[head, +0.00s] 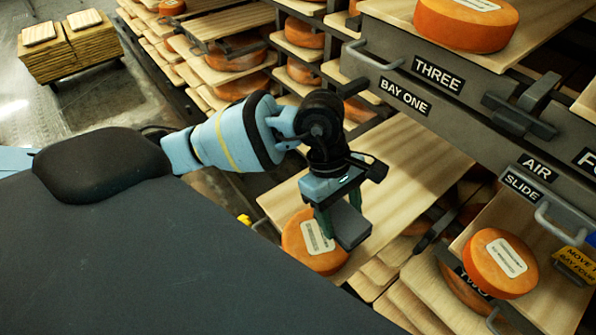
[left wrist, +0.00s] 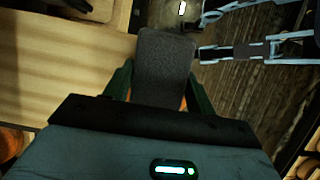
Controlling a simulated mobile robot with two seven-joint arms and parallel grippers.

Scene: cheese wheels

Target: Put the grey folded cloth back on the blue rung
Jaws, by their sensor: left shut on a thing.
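My left gripper (head: 337,212) is shut on the grey folded cloth (head: 352,226), a dark grey flat pad that hangs from its green fingers. The cloth is held above a pale wooden board, beside an orange cheese wheel with a white label (head: 318,236). In the left wrist view the cloth (left wrist: 165,62) sticks out between the two fingers (left wrist: 162,92). A light blue frame-like structure (left wrist: 244,51) shows to its right there; I cannot tell whether it holds the blue rung. No blue rung is clear in the head view. My right gripper is not in view.
A grey rack with "THREE" and "BAY ONE" labels (head: 421,86) and metal handles stands behind and right of the gripper. A pale board (head: 395,170) reaches out below it. Another cheese wheel (head: 497,262) sits lower right.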

